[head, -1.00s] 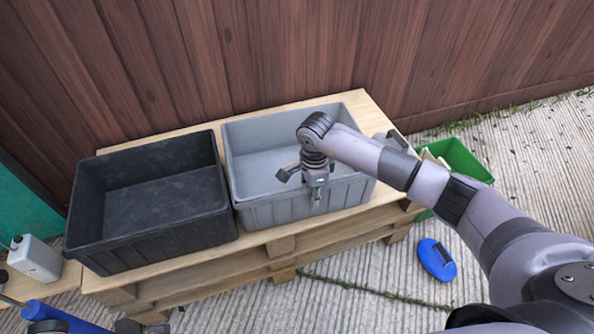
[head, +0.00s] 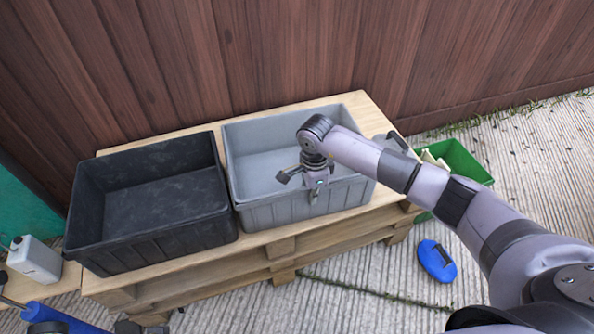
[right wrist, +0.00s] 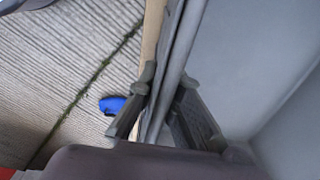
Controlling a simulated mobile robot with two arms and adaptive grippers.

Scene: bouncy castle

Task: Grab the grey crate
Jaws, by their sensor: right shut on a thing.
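The grey crate (head: 258,213) stands upright and empty on a wooden pallet stack, to the right of a black crate. My right gripper (head: 314,192) is at the crate's front wall, and its arm comes in from the right. In the right wrist view, the gripper's fingers (right wrist: 158,112) lie on both sides of the grey crate's rim (right wrist: 177,70), shut on it. The arm and gripper hide part of the crate's front wall and right inside. My left gripper cannot be made out.
The black crate (head: 150,195) stands close against the grey crate's left side. The pallet stack (head: 280,243) bears both. A wooden fence (head: 290,50) rises behind. A green bin (head: 465,160) and a blue object (head: 437,260) lie to the right. A white canister (head: 35,260) is at far left.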

